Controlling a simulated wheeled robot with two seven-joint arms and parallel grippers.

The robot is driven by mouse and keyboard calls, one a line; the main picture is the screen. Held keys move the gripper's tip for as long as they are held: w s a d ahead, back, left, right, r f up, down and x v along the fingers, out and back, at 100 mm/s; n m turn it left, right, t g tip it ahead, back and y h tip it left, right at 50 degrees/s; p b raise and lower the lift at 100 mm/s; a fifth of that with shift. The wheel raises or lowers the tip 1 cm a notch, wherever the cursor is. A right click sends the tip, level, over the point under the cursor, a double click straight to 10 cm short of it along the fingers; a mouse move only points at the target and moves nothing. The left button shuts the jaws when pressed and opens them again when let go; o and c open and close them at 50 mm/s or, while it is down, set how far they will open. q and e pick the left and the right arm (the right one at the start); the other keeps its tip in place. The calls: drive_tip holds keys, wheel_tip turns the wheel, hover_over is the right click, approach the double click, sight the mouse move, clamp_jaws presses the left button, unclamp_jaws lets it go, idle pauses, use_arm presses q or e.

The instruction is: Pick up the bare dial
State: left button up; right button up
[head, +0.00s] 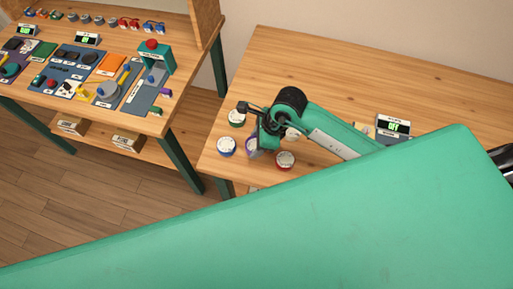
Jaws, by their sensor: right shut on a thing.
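Round white-faced dials stand at the left end of the right table. A green-rimmed dial (237,118) is at the back, a blue-rimmed dial (227,146) at the left and a red-rimmed dial (285,160) at the front right. A pale round piece (293,134) shows partly behind my right arm. My left gripper is not in view.
A display box reading OFF (393,126) stands on the right table (350,75), partly behind my arm. The back of this table is clear. A second table (140,119) at the left holds mats, tools and several small parts. My own green arm covers the foreground.

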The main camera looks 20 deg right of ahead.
wheel_tip(320, 180, up, 15)
drive_tip(key=b, duration=0.2)
drive_tip(key=shift+r, duration=0.15)
